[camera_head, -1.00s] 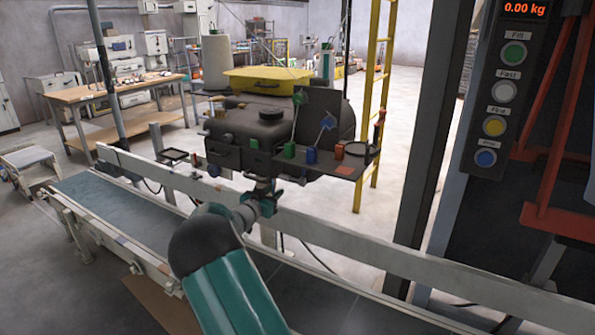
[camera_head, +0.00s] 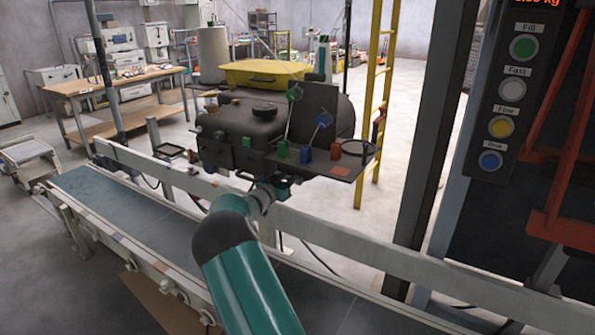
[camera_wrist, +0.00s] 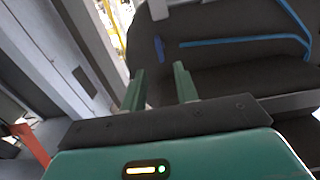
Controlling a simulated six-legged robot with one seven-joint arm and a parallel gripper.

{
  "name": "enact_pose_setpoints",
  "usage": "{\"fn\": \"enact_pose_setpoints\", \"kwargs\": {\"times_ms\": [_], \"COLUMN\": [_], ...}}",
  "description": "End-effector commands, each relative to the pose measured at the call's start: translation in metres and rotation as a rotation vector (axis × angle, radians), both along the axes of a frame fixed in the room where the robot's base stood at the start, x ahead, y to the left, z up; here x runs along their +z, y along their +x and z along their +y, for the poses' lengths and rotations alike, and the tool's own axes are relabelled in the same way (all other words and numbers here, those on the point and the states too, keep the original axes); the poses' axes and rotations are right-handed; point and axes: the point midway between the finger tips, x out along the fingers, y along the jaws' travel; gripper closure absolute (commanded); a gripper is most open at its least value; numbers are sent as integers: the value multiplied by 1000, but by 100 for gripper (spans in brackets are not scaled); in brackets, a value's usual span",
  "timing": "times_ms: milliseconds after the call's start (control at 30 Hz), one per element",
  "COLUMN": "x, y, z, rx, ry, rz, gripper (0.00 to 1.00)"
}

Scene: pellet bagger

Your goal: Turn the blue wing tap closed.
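In the wrist view a small upright blue piece (camera_wrist: 159,47) stands in front of a dark surface, beyond and between my fingertips. It may be the blue wing tap, but I cannot tell for certain. In the head view a blue knob (camera_head: 323,119) and a blue block (camera_head: 306,155) show on the dark unit (camera_head: 240,130); I cannot tell which, if either, is the tap. My gripper (camera_wrist: 159,80) is open, with its two green fingers apart and nothing between them. In the head view my gripper (camera_head: 275,189) is below the unit's front edge, its fingers barely visible.
A long blue strip (camera_wrist: 240,41) runs across the dark surface. A pale rail (camera_head: 350,245) and a conveyor (camera_head: 125,205) lie beside my arm. A button panel (camera_head: 508,100) and red frame (camera_head: 560,150) stand at right, a yellow ladder (camera_head: 374,100) behind.

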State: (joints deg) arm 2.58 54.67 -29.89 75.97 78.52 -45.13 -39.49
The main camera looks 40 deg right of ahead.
Motion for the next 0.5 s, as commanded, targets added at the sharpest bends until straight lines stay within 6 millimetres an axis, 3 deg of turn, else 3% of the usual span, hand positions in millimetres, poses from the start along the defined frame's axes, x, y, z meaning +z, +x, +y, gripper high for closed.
{"fn": "enact_pose_setpoints", "kwargs": {"times_ms": [200, 500], "x": [-1, 0], "y": [14, 24], "z": [-42, -67], "rx": [0, 1], "ry": [-2, 0], "rz": [0, 0], "gripper": [70, 70]}}
